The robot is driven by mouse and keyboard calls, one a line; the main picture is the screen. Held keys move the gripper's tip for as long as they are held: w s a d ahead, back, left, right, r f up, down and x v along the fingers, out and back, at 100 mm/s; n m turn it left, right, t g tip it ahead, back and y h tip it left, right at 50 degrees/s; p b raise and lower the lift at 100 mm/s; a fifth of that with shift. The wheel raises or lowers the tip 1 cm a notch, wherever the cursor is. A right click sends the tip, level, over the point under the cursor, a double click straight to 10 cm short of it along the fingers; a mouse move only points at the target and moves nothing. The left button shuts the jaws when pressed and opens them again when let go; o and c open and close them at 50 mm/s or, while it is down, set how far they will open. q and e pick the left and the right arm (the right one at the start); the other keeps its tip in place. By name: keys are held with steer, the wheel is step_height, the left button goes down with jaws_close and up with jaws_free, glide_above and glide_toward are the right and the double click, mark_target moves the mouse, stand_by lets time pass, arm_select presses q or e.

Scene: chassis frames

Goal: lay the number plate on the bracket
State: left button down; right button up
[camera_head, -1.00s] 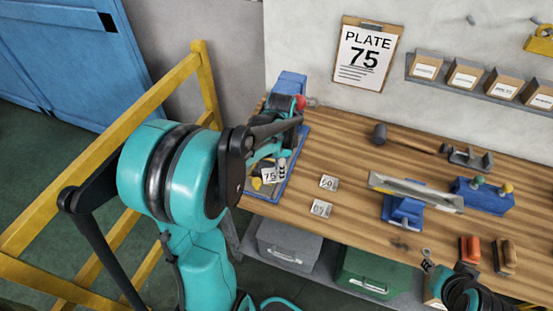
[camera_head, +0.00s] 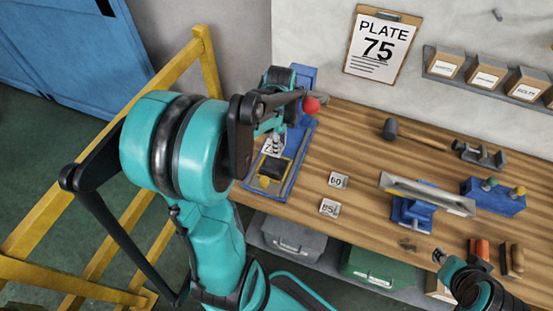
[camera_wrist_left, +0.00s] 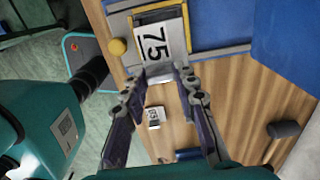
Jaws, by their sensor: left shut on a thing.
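The number plate (camera_head: 268,145), white with a black 75, is at my left gripper (camera_head: 277,143) above the blue base at the bench's left end. In the left wrist view the plate (camera_wrist_left: 152,40) lies at the fingertips of my left gripper (camera_wrist_left: 165,72), which is shut on it. A yellow-edged dark frame, apparently the bracket (camera_head: 275,171), lies on the blue base in front of the plate. Its yellow edge (camera_wrist_left: 160,13) shows behind the plate in the wrist view. Whether they touch is unclear. My right gripper (camera_head: 440,257) is at the bottom right; its jaws are too small to read.
Small plates marked 60 (camera_head: 338,181) and 85 (camera_head: 328,207) lie on the bench. A red knob (camera_head: 311,105) stands beside my left gripper. A blue stand with a metal bar (camera_head: 425,194), a mallet (camera_head: 390,129) and a blue block (camera_head: 494,195) occupy the right.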

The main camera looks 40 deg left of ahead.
arm_select(q)
step_height(320, 180, down, 10)
steer(key=b, duration=0.3)
steer(key=shift+r, duration=0.1)
